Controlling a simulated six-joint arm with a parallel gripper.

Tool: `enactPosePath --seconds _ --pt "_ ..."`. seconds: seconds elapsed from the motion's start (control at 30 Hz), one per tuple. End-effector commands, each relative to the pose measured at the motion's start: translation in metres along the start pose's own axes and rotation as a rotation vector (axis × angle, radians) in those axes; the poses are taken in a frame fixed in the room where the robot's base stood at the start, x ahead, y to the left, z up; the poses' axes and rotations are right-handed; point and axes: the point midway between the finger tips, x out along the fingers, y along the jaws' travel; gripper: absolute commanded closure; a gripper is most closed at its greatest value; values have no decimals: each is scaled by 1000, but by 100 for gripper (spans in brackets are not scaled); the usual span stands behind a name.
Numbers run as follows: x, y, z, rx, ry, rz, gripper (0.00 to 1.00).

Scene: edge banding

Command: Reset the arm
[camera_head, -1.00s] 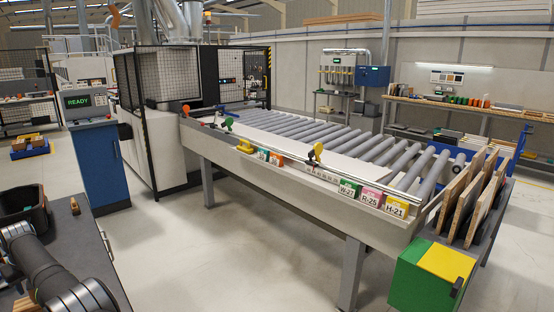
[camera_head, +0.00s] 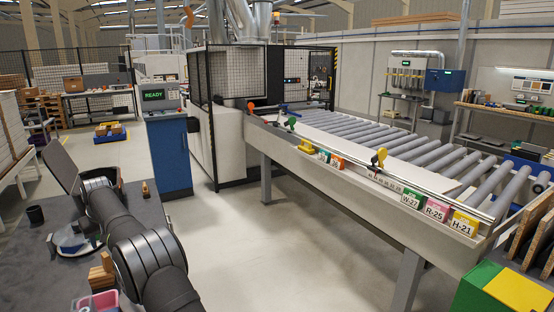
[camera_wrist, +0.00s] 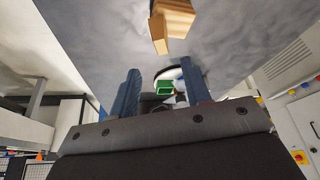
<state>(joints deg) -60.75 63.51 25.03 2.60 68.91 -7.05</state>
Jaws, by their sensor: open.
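My arm (camera_head: 148,255) reaches from the bottom of the head view over the dark grey worktop (camera_head: 200,235) at the lower left. My gripper (camera_wrist: 161,82) shows in the wrist view, with its two blue-grey fingers spread apart. No held object can be made out. A small green thing (camera_wrist: 165,87) shows between the fingers in that picture; I cannot tell how far off it is. The fingertips cannot be made out in the head view.
On the worktop are wooden blocks (camera_head: 101,272), a round white-and-blue item (camera_head: 75,240), a dark cup (camera_head: 35,215) and a pink-filled container (camera_head: 95,303). A roller conveyor (camera_head: 400,150) stands right, across open floor. A blue console (camera_head: 168,150) reads READY.

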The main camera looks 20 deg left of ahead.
Motion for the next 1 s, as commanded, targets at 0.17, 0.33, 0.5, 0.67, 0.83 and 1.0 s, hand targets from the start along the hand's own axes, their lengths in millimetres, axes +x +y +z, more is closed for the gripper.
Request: enactPosePath --seconds 0.17,0.33,0.5,0.67,0.83,1.0 --pt "37 0 2 0 -5 0 56" --pt "65 0 2 0 -5 0 56" --pt "90 0 2 0 -5 0 56" --pt "111 0 2 0 -4 0 56" --pt "84 0 -9 0 1 0 56" --pt "65 5 -13 1 -3 0 56"
